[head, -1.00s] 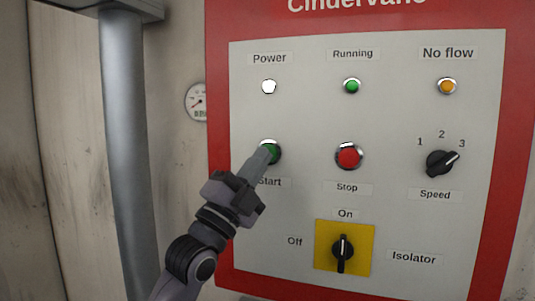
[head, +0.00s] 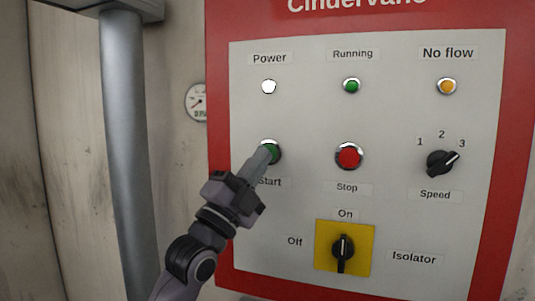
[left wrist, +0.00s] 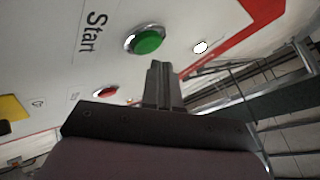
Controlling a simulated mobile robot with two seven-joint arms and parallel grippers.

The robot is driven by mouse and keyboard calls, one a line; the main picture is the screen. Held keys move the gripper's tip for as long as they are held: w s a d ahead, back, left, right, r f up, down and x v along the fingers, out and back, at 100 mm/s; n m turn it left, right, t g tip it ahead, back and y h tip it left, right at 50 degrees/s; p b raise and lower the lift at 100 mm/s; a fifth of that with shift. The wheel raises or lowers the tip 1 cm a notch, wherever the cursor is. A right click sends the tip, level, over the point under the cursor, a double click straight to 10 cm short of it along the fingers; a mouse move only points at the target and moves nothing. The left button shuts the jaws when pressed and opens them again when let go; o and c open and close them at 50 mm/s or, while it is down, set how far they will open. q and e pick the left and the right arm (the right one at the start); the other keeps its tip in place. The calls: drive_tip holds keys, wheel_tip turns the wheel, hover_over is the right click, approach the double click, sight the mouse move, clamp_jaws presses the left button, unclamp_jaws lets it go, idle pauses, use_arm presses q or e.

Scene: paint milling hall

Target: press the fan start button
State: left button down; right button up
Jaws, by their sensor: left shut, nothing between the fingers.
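The green Start button (head: 273,151) sits in a metal ring at the left of the panel's button row, above its "Start" label. My left gripper (head: 265,152) is shut and empty, with its fingertips in front of the button and covering part of it. In the left wrist view the green button (left wrist: 148,41) lies just beyond the fingertips (left wrist: 160,66). A small gap seems to show there, but I cannot tell for sure whether they touch. My right gripper is not in view.
The red Stop button (head: 348,156) is right of Start. Power (head: 269,87), Running (head: 352,86) and No flow (head: 447,86) lamps are above. The speed knob (head: 440,163) points toward 3. The isolator handle (head: 343,250) is upright on yellow. A grey pipe (head: 127,150) stands left.

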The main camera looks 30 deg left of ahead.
use_arm(q)
drive_tip(key=shift+w, duration=0.1)
idle(0.5)
drive_tip(key=shift+w+a+h, duration=0.1)
drive_tip(key=shift+w+h, duration=0.2)
drive_tip(key=shift+w+a, duration=0.1)
drive_tip(key=shift+w, duration=0.3)
idle(0.6)
drive_tip(key=shift+s, duration=0.15)
drive_tip(key=shift+s+d, duration=0.2)
drive_tip(key=shift+s, duration=0.45)
drive_tip(key=s, duration=0.2)
drive_tip(key=s+d, duration=0.1)
drive_tip(key=s, duration=0.2)
drive_tip(key=shift+d+p, duration=0.1)
drive_tip(key=shift+p, duration=0.3)
drive_tip(key=shift+w, duration=0.1)
idle(0.6)
